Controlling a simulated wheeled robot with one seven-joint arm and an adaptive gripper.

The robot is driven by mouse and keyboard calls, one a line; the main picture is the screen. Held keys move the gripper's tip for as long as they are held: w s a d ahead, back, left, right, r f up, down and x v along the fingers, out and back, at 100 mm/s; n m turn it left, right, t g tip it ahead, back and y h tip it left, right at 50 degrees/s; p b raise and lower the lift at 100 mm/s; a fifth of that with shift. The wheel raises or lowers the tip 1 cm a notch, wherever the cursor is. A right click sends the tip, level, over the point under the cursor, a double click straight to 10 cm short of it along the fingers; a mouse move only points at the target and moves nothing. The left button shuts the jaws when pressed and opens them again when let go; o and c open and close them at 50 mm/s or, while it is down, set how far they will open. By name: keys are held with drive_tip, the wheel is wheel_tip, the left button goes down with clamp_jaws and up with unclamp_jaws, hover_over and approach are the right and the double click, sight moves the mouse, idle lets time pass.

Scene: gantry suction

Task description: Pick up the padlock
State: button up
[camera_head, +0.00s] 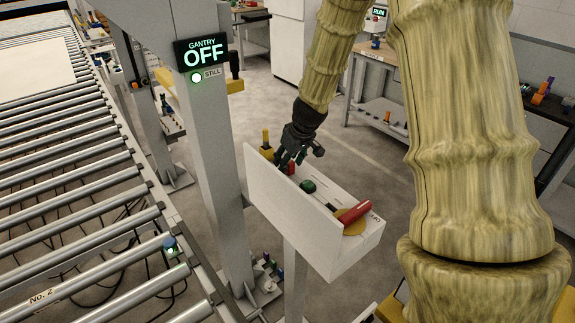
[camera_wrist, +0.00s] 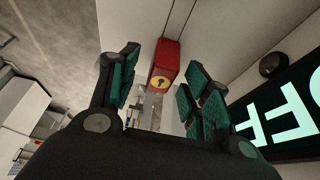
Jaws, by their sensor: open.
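The padlock (camera_wrist: 165,58) is a red block with a yellow keyhole face in the wrist view. It stands between the fingers of my gripper (camera_wrist: 161,82), toward their tips, with a gap on each side. In the head view my gripper (camera_head: 286,160) points down over the white box-like ledge (camera_head: 340,258), and a small red part of the padlock (camera_head: 291,168) shows beside the fingers. My gripper is open and holds nothing. The shackle is not clearly visible in either view.
On the ledge lie a dark green item (camera_head: 307,186) and a red cylinder (camera_head: 354,212) by a yellow disc. A white upright panel (camera_head: 285,192) borders the ledge. The gantry post (camera_head: 212,150) carries a sign reading "GANTRY OFF" (camera_head: 203,52). A roller conveyor (camera_head: 80,200) fills the left.

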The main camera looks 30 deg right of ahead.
drive_tip(key=shift+f, duration=0.65)
drive_tip(key=shift+w, duration=0.1)
drive_tip(key=shift+w+f, duration=0.1)
drive_tip(key=shift+c, duration=0.2)
clamp_jaws()
